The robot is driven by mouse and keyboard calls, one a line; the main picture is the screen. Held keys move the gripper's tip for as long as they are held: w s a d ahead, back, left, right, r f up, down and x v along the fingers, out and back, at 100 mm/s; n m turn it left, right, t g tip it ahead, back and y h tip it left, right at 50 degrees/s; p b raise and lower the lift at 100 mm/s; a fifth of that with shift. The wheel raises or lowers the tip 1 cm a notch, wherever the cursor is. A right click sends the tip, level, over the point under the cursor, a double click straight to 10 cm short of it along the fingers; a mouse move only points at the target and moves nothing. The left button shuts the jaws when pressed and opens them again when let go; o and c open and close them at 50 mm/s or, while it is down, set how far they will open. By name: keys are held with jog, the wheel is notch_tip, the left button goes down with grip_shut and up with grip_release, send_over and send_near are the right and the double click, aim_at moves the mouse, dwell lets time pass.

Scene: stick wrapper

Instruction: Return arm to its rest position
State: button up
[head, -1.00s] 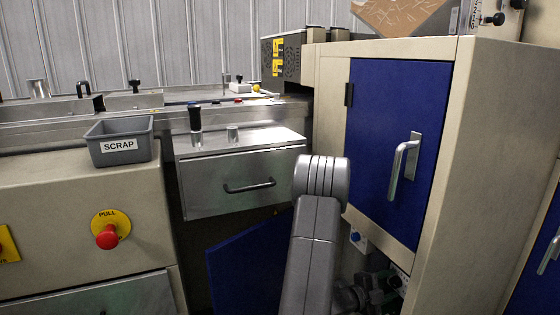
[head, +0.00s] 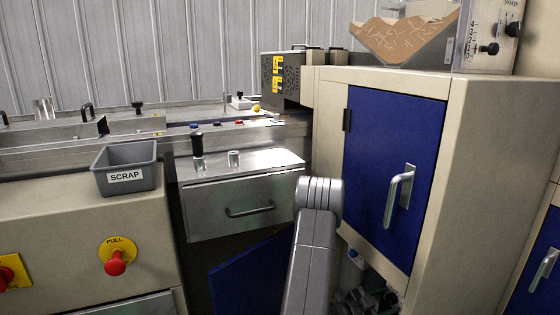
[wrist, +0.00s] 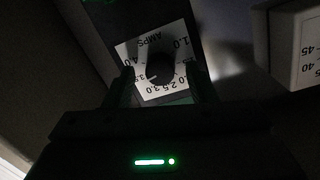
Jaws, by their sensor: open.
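My grey arm rises from the bottom centre of the head view, in front of the steel drawer and the blue-doored cabinet. My gripper is out of sight there. In the dark wrist view my gripper (wrist: 163,85) is open, its two dark fingers apart. Beyond them is a white dial plate (wrist: 128,52) marked AMPS, with a dark knob (wrist: 160,68) that appears between the fingers. I cannot tell whether the fingers touch the knob.
A cabinet with a blue door (head: 390,150) stands right of my arm. A steel drawer (head: 228,208) and a grey SCRAP bin (head: 125,178) are to the left. A red PULL button (head: 116,262) sits low left. A hopper (head: 405,45) tops the cabinet.

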jog(key=n+p, duration=0.4)
jog(key=p, duration=0.1)
jog(key=shift+r+n, duration=0.15)
jog(key=shift+n, duration=0.15)
jog(key=n+h+p, duration=0.1)
jog(key=n+p, duration=0.1)
jog(key=shift+n+g+p, duration=0.3)
jog(key=shift+n, duration=0.1)
jog(key=shift+f+n+p, duration=0.2)
jog(key=shift+n+p, duration=0.3)
jog(key=shift+n, duration=0.2)
